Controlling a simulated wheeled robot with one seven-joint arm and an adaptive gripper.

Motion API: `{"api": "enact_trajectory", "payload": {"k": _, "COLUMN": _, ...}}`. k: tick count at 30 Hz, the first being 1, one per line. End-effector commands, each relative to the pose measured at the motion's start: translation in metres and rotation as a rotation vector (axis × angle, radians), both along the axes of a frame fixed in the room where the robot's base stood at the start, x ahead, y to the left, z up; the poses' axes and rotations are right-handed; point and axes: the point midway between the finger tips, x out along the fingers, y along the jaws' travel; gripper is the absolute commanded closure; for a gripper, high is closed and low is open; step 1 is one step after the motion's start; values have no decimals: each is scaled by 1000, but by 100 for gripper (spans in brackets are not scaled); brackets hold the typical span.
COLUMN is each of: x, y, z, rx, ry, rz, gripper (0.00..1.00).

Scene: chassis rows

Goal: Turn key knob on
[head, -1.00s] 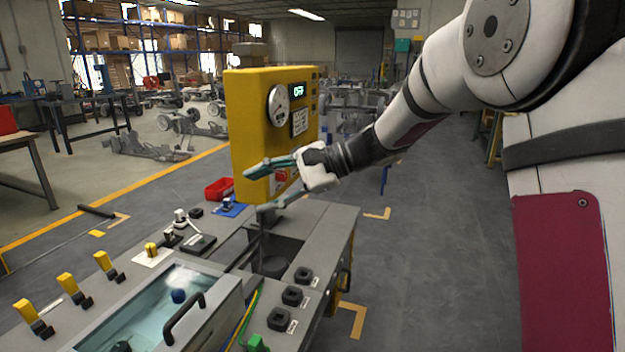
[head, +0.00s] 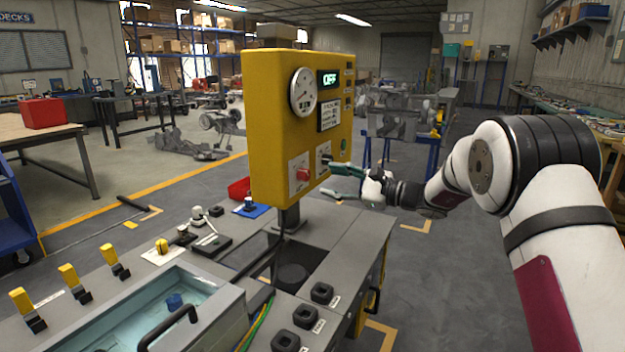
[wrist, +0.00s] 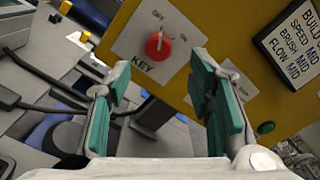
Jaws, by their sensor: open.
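The red key knob (head: 303,175) sits on a pale plate low on the front of a yellow control box (head: 268,120). In the wrist view the knob (wrist: 158,46) shows beyond and between my fingertips, with a clear gap. Its plate (wrist: 133,40) reads OFF, ON and KEY, and the knob's white mark points roughly toward OFF. The box's green display (head: 329,80) reads OFF. My gripper (head: 328,180) is open and empty, right of the knob in the head view. Its teal-padded fingers (wrist: 162,78) are spread apart in the wrist view.
Another plate with a small switch (head: 324,158) and a green button (wrist: 265,128) lie right of the knob. A grey bench (head: 340,235) below carries a clear-lidded tank (head: 165,315), black knobs and yellow levers. Open floor lies right of the bench.

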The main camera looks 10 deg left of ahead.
Motion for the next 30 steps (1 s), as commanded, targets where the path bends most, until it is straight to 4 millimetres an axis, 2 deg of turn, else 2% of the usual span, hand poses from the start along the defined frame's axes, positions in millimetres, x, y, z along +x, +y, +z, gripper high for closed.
{"api": "enact_trajectory", "payload": {"k": 3, "x": 7, "y": 24, "z": -1, "rx": -2, "ry": -2, "rz": 4, "gripper": 52}}
{"api": "enact_trajectory", "payload": {"k": 9, "x": 18, "y": 52, "z": -1, "rx": -1, "ry": -2, "rz": 2, "gripper": 52}}
{"api": "enact_trajectory", "payload": {"k": 15, "x": 23, "y": 65, "z": 0, "rx": 0, "ry": 0, "rz": 1, "gripper": 52}}
{"api": "enact_trajectory", "payload": {"k": 24, "x": 24, "y": 66, "z": 0, "rx": 0, "ry": 0, "rz": 0, "gripper": 52}}
{"api": "enact_trajectory", "payload": {"k": 26, "x": 24, "y": 66, "z": 0, "rx": 0, "ry": 0, "rz": 0, "gripper": 64}}
{"api": "enact_trajectory", "payload": {"k": 30, "x": 24, "y": 66, "z": 0, "rx": 0, "ry": 0, "rz": 0, "gripper": 95}}
